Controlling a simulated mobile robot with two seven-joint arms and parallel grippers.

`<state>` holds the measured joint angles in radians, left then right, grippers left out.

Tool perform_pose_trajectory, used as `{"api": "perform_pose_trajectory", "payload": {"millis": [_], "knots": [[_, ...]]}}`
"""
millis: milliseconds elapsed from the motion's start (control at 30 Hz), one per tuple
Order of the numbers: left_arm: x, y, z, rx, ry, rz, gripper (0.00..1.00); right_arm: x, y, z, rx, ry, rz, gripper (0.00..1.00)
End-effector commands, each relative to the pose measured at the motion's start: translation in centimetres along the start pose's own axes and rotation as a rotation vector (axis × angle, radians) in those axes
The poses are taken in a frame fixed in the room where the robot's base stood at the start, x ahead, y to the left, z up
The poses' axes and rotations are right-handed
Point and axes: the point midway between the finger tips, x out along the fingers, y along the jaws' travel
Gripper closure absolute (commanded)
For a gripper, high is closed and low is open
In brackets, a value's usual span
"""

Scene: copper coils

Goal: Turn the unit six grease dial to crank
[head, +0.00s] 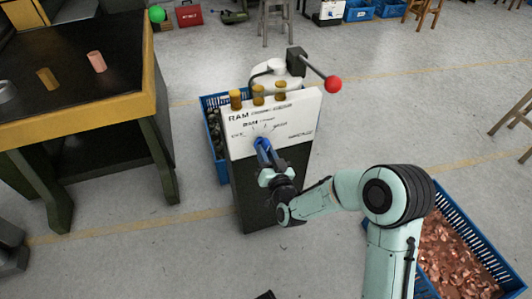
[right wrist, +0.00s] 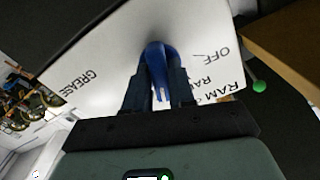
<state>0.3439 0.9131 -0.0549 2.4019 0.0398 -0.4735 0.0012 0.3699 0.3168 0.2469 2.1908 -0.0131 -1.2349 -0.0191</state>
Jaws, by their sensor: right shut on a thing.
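The unit is a dark pedestal with a sloping white panel (head: 292,118) in the head view. A blue dial (head: 262,142) sits on its front face; it also shows in the right wrist view (right wrist: 158,55). My right gripper (head: 265,155) is shut on the dial, with one finger on each side of it in the right wrist view. Printed words OFF, RAM and GREASE lie around the dial there, upside down. The word crank is not readable, and I cannot tell which mark the dial points to. My left gripper is not in view.
A lever with a red ball (head: 333,84) sticks out behind the panel, near several brass caps (head: 258,95). A dark table with a yellow edge (head: 90,112) stands left. A blue crate (head: 487,248) of copper pieces lies right. Floor between is clear.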

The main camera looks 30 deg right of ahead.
Motion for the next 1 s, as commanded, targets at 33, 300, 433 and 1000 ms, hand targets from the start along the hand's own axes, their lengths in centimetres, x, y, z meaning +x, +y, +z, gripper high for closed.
{"api": "perform_pose_trajectory", "payload": {"millis": [33, 300, 433, 1000], "knots": [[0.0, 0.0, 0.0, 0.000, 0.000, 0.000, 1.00, 0.0, 0.0, 0.0, 0.000, -0.001, 0.000, 1.00], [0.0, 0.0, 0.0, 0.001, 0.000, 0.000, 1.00, 0.0, 0.0, 0.0, -0.001, -0.001, 0.000, 0.55], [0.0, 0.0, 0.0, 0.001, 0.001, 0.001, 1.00, 0.0, 0.0, 0.0, -0.001, -0.001, 0.000, 0.55], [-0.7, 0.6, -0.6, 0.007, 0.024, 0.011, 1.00, -9.0, 0.0, 0.0, -0.001, -0.006, 0.001, 0.55]]}}
